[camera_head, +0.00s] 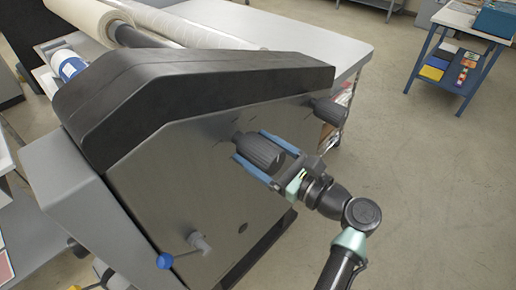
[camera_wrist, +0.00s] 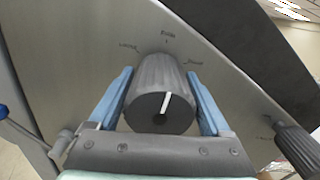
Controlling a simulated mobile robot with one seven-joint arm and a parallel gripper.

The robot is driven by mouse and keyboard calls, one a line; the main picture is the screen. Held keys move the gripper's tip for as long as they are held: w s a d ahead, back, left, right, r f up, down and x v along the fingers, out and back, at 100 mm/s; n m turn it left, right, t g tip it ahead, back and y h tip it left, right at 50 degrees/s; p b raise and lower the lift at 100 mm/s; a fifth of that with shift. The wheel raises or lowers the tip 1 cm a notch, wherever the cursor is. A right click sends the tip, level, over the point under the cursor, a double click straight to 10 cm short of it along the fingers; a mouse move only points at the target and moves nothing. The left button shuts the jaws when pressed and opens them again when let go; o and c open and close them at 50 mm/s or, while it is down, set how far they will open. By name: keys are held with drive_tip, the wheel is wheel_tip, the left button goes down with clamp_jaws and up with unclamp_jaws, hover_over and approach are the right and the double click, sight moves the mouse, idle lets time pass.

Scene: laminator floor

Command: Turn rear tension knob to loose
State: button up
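A dark ribbed tension knob (camera_head: 262,152) sticks out of the grey side panel of the laminator (camera_head: 185,165). My gripper (camera_head: 268,152) reaches around it, one blue finger on each side. In the wrist view the knob (camera_wrist: 160,85) sits between the fingers (camera_wrist: 162,85), with narrow gaps visible, so the gripper looks open. The white line on the knob's face points up and slightly right. Small labels stand left, above and right of it, too small to read surely. A second similar knob (camera_head: 328,111) is farther right; it also shows in the wrist view (camera_wrist: 295,143). Which one is the rear knob cannot be told.
A blue-tipped lever (camera_head: 165,260) sticks out low on the panel, left of my gripper. A white table (camera_head: 330,48) with film rolls lies behind the laminator. A blue-legged stand (camera_head: 420,62) is at the upper right. The floor on the right is clear.

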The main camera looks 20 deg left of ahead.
drive_tip(key=c, duration=1)
drive_tip(key=shift+o, duration=0.2)
drive_tip(key=shift+n, duration=0.3)
drive_tip(key=n+b, duration=0.2)
drive_tip(key=n, duration=0.1)
drive_tip(key=shift+f+n, duration=0.15)
drive_tip(key=shift+n, duration=0.15)
drive_tip(key=n+b, duration=0.3)
drive_tip(key=shift+s+n, duration=0.1)
drive_tip(key=shift+n, duration=0.2)
drive_tip(key=n+b, duration=0.3)
drive_tip(key=n, duration=0.1)
drive_tip(key=shift+f, duration=0.1)
drive_tip(key=shift+n+b, duration=1)
